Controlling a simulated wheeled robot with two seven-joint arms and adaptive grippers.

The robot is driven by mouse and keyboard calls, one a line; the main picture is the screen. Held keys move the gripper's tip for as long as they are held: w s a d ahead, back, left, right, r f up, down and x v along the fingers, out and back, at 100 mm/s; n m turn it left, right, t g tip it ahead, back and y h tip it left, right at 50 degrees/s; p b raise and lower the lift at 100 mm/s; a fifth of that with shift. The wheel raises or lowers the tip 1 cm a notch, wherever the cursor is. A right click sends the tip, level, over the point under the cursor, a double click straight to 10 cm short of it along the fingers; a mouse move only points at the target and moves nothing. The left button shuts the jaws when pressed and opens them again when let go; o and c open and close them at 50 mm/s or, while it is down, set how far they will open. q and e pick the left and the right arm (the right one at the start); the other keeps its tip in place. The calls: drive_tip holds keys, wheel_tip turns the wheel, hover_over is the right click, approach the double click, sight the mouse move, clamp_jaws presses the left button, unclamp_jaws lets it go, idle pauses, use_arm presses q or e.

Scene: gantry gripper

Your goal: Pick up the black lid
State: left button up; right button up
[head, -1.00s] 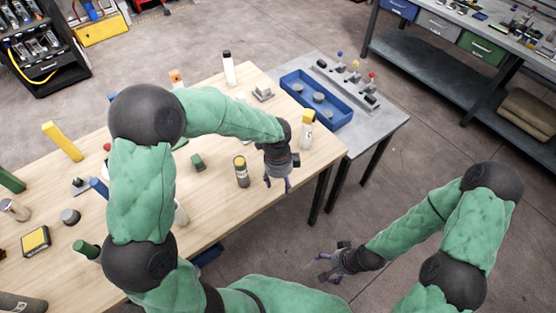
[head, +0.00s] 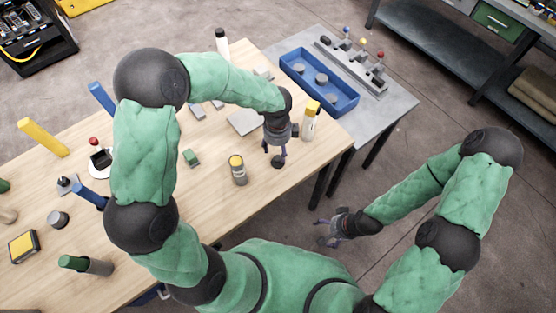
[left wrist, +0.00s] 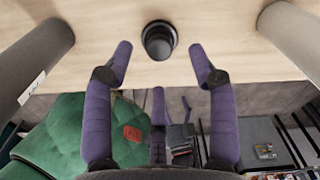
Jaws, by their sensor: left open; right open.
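The black lid (head: 277,162) is a small dark round piece on the wooden table near its right front edge. In the left wrist view the lid (left wrist: 159,40) lies just ahead of the fingers, near the top middle. My left gripper (head: 274,152) is open and empty, close above the lid, with its fingers pointing down. In the left wrist view the left gripper (left wrist: 160,62) has its purple fingers spread, with the lid roughly between them and apart from them. My right gripper (head: 322,230) is open and empty, off the table at the right.
A yellow-topped can (head: 238,171) stands left of the lid. A yellow-capped white bottle (head: 310,124) stands to its right. Two grey cylinders (left wrist: 45,65) (left wrist: 293,35) flank the fingers in the left wrist view. A blue tray (head: 320,82) sits on the grey table behind.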

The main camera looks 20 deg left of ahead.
sight(278, 158)
use_arm(q)
drive_tip(key=shift+s+d+f+b, duration=0.15)
drive_tip(key=shift+f+b, duration=0.7)
drive_tip(key=shift+f, duration=1.85)
drive_tip(key=shift+c, duration=0.3)
drive_tip(key=c, duration=0.9)
